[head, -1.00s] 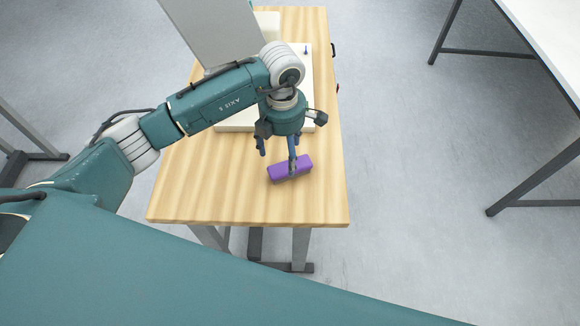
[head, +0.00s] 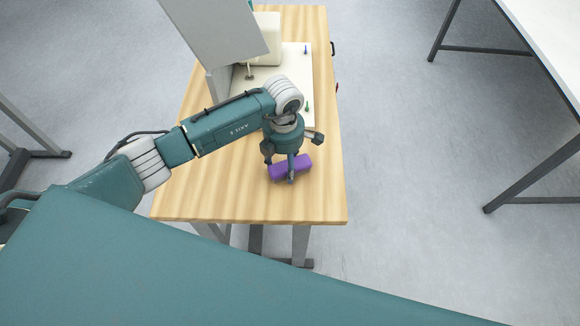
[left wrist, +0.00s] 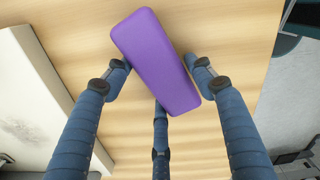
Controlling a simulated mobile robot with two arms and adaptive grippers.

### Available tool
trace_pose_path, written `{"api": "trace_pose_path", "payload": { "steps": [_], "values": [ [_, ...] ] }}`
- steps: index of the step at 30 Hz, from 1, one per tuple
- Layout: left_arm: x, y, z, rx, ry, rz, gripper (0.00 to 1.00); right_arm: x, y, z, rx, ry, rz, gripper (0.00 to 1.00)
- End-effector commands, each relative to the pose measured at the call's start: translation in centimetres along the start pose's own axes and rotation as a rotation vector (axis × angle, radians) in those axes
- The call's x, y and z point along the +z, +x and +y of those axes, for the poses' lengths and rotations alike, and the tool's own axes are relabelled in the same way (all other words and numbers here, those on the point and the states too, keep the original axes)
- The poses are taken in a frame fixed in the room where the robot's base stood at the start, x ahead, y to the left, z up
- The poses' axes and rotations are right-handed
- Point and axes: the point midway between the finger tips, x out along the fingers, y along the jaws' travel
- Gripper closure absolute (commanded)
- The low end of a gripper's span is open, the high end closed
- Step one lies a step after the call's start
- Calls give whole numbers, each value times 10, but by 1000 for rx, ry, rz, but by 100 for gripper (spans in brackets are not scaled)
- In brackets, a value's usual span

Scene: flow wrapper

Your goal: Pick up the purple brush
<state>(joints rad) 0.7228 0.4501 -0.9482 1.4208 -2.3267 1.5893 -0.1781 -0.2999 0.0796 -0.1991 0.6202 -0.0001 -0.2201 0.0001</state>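The purple brush (head: 303,163) is a plain block that lies on the wooden table near its front part. My left gripper (head: 281,171) is directly over it, pointing down, with its fingers around the brush. In the left wrist view the brush (left wrist: 155,60) lies slantwise between the spread fingers of the left gripper (left wrist: 160,88). The gripper is open. My right gripper is not in view.
On the wooden table (head: 215,195), a machine with a pale base plate (head: 297,88) and a grey panel (head: 215,30) stands behind the gripper. The table's front strip is clear. A white table (head: 545,30) stands apart at the right.

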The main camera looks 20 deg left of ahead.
Motion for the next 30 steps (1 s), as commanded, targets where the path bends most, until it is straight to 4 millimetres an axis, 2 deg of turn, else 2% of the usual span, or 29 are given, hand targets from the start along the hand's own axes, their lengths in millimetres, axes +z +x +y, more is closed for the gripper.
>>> {"api": "trace_pose_path", "payload": {
  "steps": [1,3,6,13,17,23,30],
  "values": [
    [0,0,0,0,0,0,60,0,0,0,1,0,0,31],
    [0,0,0,0,0,0,74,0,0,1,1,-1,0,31],
    [0,-1,0,1,0,-1,81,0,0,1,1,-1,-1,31],
    [0,-2,0,1,0,-1,82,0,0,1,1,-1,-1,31],
    [1,-10,1,2,1,-3,82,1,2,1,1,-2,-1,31],
    [1,-42,2,4,2,-5,82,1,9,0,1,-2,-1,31],
    [2,-110,2,7,2,-7,82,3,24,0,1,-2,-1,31]
  ]
}}
